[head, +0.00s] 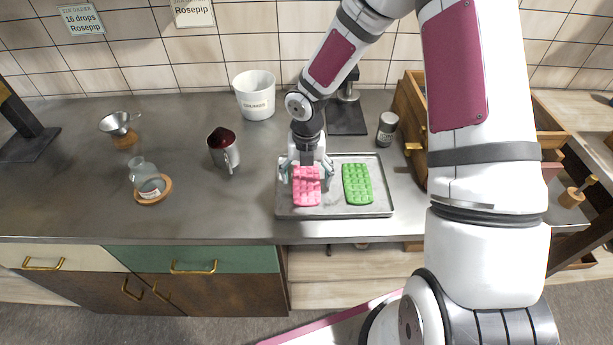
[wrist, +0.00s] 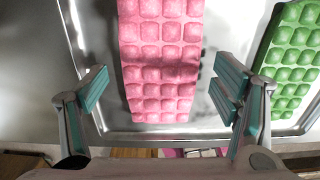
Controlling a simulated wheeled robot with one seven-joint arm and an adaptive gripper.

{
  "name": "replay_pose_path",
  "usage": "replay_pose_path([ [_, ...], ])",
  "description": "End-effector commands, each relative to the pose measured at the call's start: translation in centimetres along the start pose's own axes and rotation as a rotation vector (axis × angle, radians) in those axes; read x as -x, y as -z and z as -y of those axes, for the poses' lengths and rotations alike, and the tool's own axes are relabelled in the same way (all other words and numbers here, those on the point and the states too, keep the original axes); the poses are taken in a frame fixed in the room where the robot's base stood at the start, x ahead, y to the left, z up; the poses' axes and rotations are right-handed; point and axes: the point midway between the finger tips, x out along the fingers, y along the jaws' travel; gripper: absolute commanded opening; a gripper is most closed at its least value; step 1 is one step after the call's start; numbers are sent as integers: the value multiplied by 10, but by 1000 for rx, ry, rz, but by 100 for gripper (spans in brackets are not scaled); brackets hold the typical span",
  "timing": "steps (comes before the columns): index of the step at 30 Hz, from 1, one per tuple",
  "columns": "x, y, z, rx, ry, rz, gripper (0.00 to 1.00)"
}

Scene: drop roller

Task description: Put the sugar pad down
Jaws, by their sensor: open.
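A pink pad of raised squares (head: 307,190) lies on a grey metal tray (head: 333,211), on its left half. Which thing is the sugar pad I cannot tell for certain; nothing is held. My gripper (head: 306,176) is over the far part of the pink pad, pointing down. In the wrist view the pink pad (wrist: 160,55) runs between my two spread, teal-lined fingers, with a gap on each side. A darker band crosses it. A green pad of the same kind (head: 357,184) lies beside it on the tray's right half, also at the wrist view's right edge (wrist: 292,60).
A metal cup with dark red contents (head: 224,150), a glass bottle on a coaster (head: 147,178) and a funnel (head: 118,124) stand left. A white bucket (head: 255,96) is behind; a small jar (head: 387,129) and wooden drawers (head: 412,110) are right.

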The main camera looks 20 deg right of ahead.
Motion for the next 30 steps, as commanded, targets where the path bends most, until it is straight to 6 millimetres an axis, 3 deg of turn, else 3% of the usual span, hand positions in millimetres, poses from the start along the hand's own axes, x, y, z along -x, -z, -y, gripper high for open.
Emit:
replay_pose_path([
  [5, 24, -2, 0, -1, -1, 5, 81],
  [15, 92, -1, 1, -2, 0, 5, 81],
  [23, 119, 0, 0, -3, 1, 2, 81],
  [26, 128, 2, 3, -50, 16, 13, 81],
  [30, 156, 14, 14, -273, 63, 63, 81],
])
